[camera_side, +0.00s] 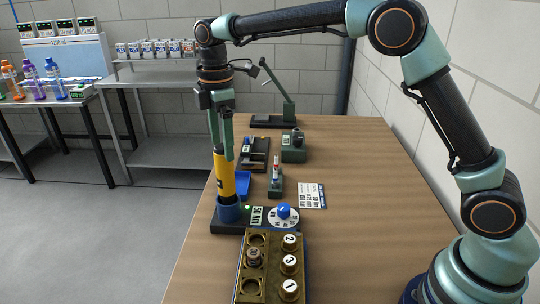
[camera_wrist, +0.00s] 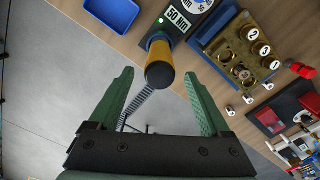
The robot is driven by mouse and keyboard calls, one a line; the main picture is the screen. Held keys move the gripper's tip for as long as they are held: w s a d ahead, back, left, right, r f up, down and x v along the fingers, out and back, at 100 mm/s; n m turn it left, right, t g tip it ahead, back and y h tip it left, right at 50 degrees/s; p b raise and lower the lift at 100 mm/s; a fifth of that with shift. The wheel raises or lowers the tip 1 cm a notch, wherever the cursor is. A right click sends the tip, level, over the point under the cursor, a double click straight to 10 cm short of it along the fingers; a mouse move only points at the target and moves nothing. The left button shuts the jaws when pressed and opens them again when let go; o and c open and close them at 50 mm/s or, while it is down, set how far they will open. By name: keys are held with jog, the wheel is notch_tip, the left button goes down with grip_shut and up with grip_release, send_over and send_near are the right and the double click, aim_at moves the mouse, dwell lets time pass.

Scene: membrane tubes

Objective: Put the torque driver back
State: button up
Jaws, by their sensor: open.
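The torque driver (camera_side: 224,176), with a yellow body and dark upper end, stands roughly upright in a blue round socket (camera_side: 229,213) on a black base. That base carries a "50 Nm" display (camera_side: 257,216) and a white dial with a blue knob (camera_side: 284,211). My gripper (camera_side: 221,150) is open, pointing down at the driver's upper end. In the wrist view the driver (camera_wrist: 160,62) lies between the green fingertips, with a visible gap on both sides. The lower part of the driver is hidden by the socket.
A brass block (camera_side: 271,268) with caps numbered 1, 2 and 3 stands in front. A blue tray (camera_side: 237,184), a small stand with a red-tipped item (camera_side: 276,181) and a printed card (camera_side: 312,195) are close by. The table's right side is clear.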

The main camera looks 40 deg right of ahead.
notch_tip(320, 180, up, 3)
jog(key=shift+f, duration=0.15)
jog(key=s+d+r+m+t, duration=0.45)
jog(key=s+d+m, duration=0.65)
jog(key=s, duration=0.3)
jog(key=s+d+f+m+t, duration=0.1)
jog(key=s+d+f+m, duration=0.1)
jog(key=s, duration=0.4)
jog(key=shift+s+d+f+m, duration=0.35)
jog(key=shift+f+m, duration=0.55)
jog(key=shift+m, duration=0.5)
